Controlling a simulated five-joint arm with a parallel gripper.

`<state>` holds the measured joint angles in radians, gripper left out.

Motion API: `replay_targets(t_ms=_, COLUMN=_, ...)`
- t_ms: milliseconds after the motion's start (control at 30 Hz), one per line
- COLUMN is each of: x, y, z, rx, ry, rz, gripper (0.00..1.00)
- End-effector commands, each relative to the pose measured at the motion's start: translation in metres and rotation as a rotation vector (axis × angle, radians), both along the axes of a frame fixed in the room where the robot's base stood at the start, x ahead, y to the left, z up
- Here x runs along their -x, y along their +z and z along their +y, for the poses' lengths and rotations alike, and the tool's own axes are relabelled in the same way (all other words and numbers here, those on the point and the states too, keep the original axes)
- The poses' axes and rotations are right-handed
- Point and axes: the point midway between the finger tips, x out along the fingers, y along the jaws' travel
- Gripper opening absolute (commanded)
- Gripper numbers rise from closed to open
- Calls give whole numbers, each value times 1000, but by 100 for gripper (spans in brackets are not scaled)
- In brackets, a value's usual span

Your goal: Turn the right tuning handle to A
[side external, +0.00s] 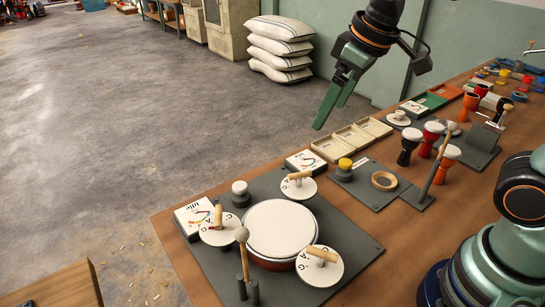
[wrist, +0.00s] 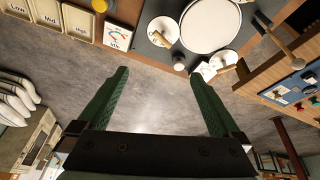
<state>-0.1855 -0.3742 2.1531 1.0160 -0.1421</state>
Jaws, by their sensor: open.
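A drum with a round white head (side external: 281,228) sits on a dark base plate. Three white tuning dials with wooden handles surround it: one at the far side (side external: 298,187), one at the left (side external: 219,232), and one at the near right (side external: 320,266). Dark letters, A among them, mark the dials, but where each handle points is hard to read. In the wrist view, the drum head (wrist: 210,27) and two dials (wrist: 160,33) (wrist: 222,65) lie beyond the fingers. My gripper (side external: 333,105) is open and empty, well above the bench; it also shows in the wrist view (wrist: 160,78).
A mallet (side external: 242,240) stands upright at the plate's near left edge. Gauge cards (side external: 196,218) (side external: 305,162) and a white knob (side external: 240,192) sit by the drum.

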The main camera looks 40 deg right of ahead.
Motion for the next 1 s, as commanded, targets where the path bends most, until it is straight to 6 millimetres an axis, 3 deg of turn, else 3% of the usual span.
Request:
replay_targets(t_ms=300, x=-47, y=-15, z=101, rx=90, ry=374, rz=154, gripper=100)
replay_targets(t_ms=600, x=-60, y=-54, z=193, rx=169, ry=677, rz=265, gripper=100)
replay_targets(t_ms=767, x=-58, y=-67, z=216, rx=188, ry=753, rz=292, gripper=100)
replay_targets(t_ms=1000, x=-57, y=-85, z=220, rx=194, ry=770, rz=302, gripper=100)
